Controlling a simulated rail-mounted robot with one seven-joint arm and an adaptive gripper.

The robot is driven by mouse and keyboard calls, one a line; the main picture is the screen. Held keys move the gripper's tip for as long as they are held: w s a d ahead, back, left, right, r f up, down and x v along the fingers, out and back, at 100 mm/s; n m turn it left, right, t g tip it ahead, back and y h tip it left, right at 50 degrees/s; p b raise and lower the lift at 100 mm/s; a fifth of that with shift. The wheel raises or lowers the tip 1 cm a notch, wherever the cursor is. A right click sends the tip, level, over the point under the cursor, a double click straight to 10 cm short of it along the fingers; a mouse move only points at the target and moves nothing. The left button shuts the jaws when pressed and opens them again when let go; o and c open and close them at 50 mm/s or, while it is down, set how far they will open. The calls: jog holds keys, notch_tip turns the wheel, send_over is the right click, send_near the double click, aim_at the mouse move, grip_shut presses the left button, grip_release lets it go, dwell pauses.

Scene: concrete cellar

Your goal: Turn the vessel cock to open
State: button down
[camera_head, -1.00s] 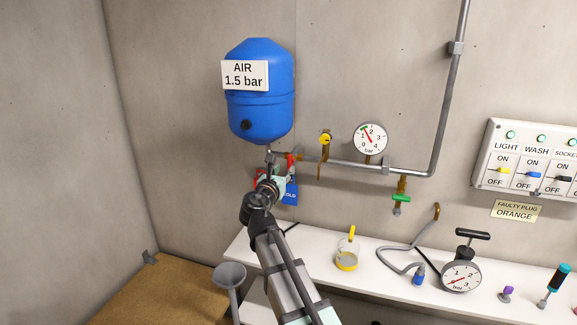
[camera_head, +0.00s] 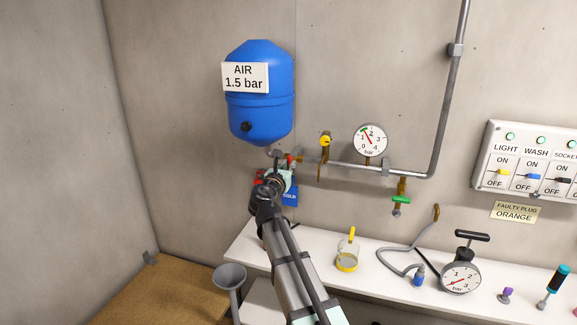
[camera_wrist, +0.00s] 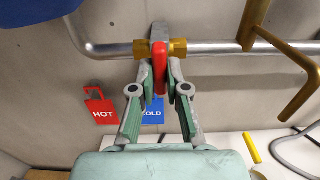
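The vessel cock is a brass fitting (camera_wrist: 179,48) with a red lever (camera_wrist: 158,66) on the grey pipe, below the blue air vessel (camera_head: 259,95). In the wrist view the lever points towards the camera. My gripper (camera_wrist: 160,72) has one finger on each side of the lever, and the fingertips appear closed against it. In the head view my gripper (camera_head: 281,174) is at the pipe under the vessel, and my arm hides most of the cock. A bit of red lever (camera_head: 290,159) shows there.
Red HOT (camera_wrist: 102,113) and blue COLD (camera_wrist: 152,114) tags hang below the pipe. A yellow-handled brass cock (camera_head: 325,141) and a wall gauge (camera_head: 370,140) are to the right. A green-handled tap (camera_head: 401,199) hangs lower. The white shelf (camera_head: 315,243) carries a jug and a pump gauge.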

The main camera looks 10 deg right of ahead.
jog(key=shift+r+n+p, duration=0.15)
jog(key=shift+n+p, duration=0.25)
jog(key=shift+p, duration=0.4)
jog(key=shift+n+p, duration=1.9)
jog(key=shift+p, duration=0.95)
